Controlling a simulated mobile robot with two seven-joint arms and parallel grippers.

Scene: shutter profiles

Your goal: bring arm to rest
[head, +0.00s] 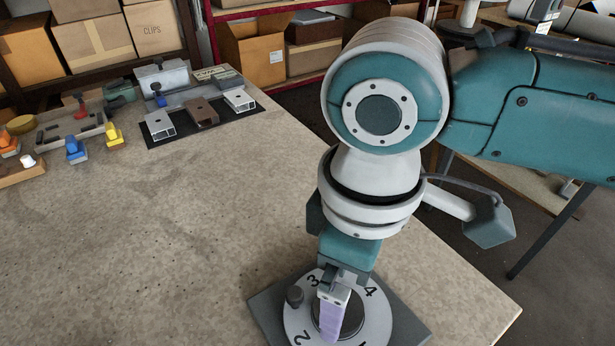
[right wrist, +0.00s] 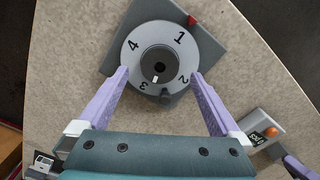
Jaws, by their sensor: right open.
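The round white dial (head: 296,325) with black numbers sits on a dark grey square plate (head: 268,318) near the table's front right. The right wrist view shows the dial (right wrist: 137,70) with a dark hub, a small dark knob (right wrist: 165,92) on its rim between 2 and 3, and a red mark (right wrist: 192,20) on the plate near 1. My right gripper (head: 333,315) points down over the dial. In the right wrist view my right gripper (right wrist: 160,76) is open and empty, its lilac fingers apart on either side of the hub. I cannot tell its height above the dial. My left gripper is out of view.
On the table's far left are a black mat (head: 178,129) with metal profiles, and blue and yellow clamps (head: 113,134). A small device with an orange button (right wrist: 270,131) shows in the right wrist view. The table's middle (head: 190,220) is clear. Cardboard boxes (head: 90,42) stand on shelves behind.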

